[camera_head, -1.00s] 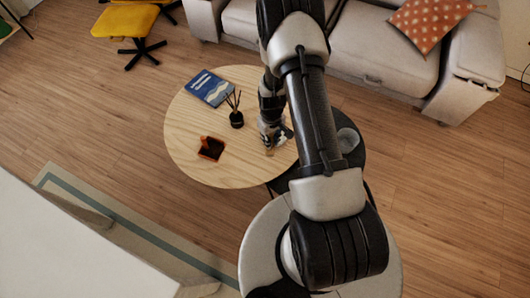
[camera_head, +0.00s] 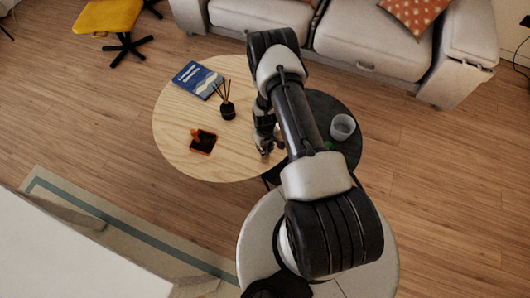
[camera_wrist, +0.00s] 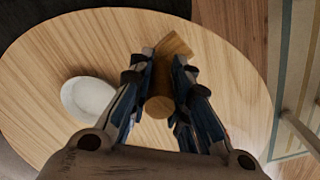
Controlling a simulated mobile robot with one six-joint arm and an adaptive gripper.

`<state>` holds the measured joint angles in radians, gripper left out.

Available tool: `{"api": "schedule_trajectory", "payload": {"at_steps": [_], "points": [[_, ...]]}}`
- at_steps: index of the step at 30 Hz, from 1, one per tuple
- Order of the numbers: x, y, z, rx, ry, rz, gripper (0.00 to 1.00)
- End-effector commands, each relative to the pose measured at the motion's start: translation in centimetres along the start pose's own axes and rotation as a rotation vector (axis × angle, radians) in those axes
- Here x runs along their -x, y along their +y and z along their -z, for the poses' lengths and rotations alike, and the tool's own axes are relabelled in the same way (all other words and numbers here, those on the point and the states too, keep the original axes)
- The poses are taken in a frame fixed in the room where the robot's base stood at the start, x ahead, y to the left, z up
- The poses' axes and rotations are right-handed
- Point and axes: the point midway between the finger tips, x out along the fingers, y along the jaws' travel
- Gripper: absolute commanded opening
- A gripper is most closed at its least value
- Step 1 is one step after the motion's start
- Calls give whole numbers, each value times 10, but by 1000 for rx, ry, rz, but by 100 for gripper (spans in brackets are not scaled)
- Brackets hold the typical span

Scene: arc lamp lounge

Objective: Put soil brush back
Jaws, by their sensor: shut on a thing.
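My gripper (camera_wrist: 160,95) is shut on the soil brush (camera_wrist: 159,107), whose wooden handle shows between the fingers in the wrist view. Its bristles cannot be made out. In the head view my gripper (camera_head: 264,150) is over the right front part of the round wooden table (camera_head: 180,160), with a small bit of light wood at its tip. I cannot tell whether the brush touches the tabletop. An orange tray with a dark inside (camera_head: 203,141) sits on the table to the left of my gripper.
A white round dish (camera_wrist: 88,100) is beside the gripper in the wrist view. A black reed diffuser (camera_head: 228,110) and a blue book (camera_head: 197,80) are on the wooden table. A sofa (camera_head: 375,50) is behind.

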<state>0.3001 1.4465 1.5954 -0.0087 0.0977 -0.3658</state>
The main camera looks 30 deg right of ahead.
Motion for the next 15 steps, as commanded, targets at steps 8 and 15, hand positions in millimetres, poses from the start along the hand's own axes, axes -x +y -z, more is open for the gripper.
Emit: {"api": "schedule_trajectory", "payload": {"at_steps": [8, 15], "points": [[-37, 0, -1, 0, -1, 0, 0], [-36, 0, 0, 0, -1, 0, 0]]}}
